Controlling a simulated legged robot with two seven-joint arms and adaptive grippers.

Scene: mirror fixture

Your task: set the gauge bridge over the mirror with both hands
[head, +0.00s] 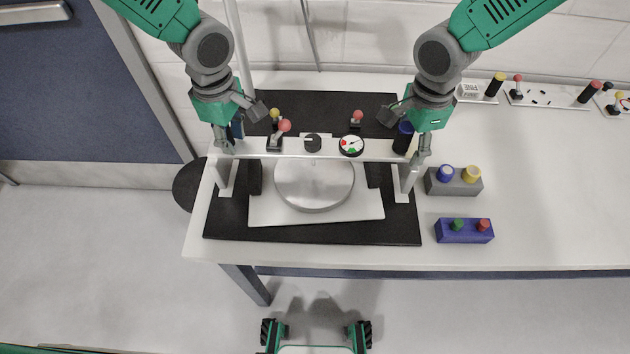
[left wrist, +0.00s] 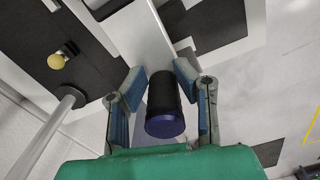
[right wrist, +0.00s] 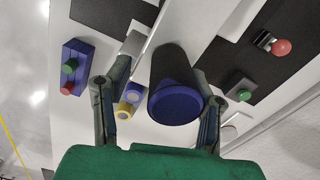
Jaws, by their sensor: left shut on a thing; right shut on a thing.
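The gauge bridge (head: 330,150) is a white bar with a leg at each end and a round dial (head: 351,145) on it. It spans across the far part of the round silver mirror (head: 313,188), which lies on a white plate (head: 275,212). I cannot tell whether its legs touch down. My left gripper (head: 238,126) is shut on the bridge's left black handle, whose blue cap shows in the left wrist view (left wrist: 165,124). My right gripper (head: 406,132) is shut on the right handle, which shows in the right wrist view (right wrist: 175,98).
A black mat (head: 310,235) lies under the white plate. Right of it stand a grey box (head: 453,188) with blue and yellow knobs and a blue box (head: 463,231) with green and red buttons. More controls line the wall. The table's right side (head: 560,210) is clear.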

